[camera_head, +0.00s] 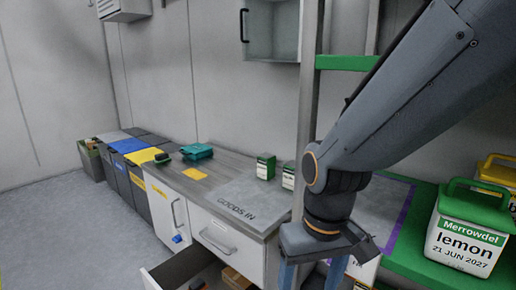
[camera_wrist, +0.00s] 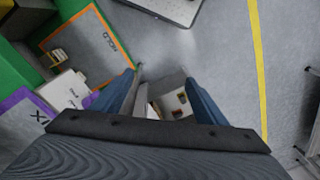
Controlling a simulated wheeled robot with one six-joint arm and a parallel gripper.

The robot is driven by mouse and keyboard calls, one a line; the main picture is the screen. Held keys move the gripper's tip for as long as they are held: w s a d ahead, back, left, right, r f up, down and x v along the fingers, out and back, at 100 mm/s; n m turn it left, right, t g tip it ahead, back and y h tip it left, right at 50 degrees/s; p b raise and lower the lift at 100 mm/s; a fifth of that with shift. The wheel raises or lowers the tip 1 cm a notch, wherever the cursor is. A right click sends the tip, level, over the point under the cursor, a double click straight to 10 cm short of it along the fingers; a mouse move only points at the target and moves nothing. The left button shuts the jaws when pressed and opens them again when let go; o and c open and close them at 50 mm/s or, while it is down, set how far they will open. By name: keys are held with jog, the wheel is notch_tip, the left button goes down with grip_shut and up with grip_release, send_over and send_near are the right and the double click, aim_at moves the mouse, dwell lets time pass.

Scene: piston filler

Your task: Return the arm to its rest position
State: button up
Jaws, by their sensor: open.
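My arm comes down from the top right in the head view and ends in my gripper (camera_head: 311,276) low in the middle, pointing down. Its two blue fingers are apart, with nothing seen held between them. In the wrist view my gripper (camera_wrist: 160,80) also shows its fingers spread. An open drawer (camera_wrist: 172,88) with small items shows far below, between the fingers. The lower fingertips are cut off by the bottom edge of the head view.
A grey upright post (camera_head: 306,110) stands beside my arm. A lemon tub (camera_head: 464,240) with a green lid sits on the right shelf. The GOODS IN counter (camera_head: 235,190) is left, its drawer (camera_head: 180,270) open. Bins (camera_head: 128,160) stand farther left. Floor at far left is clear.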

jog(key=s+d+r+m+p, duration=0.2)
jog(key=d+r+p, duration=0.7)
jog(key=r+p, duration=0.3)
jog(key=p, duration=0.3)
jog(key=shift+s+d+r+m+h, duration=0.2)
jog(key=shift+d+m+h, duration=0.15)
jog(key=shift+m+h, duration=0.05)
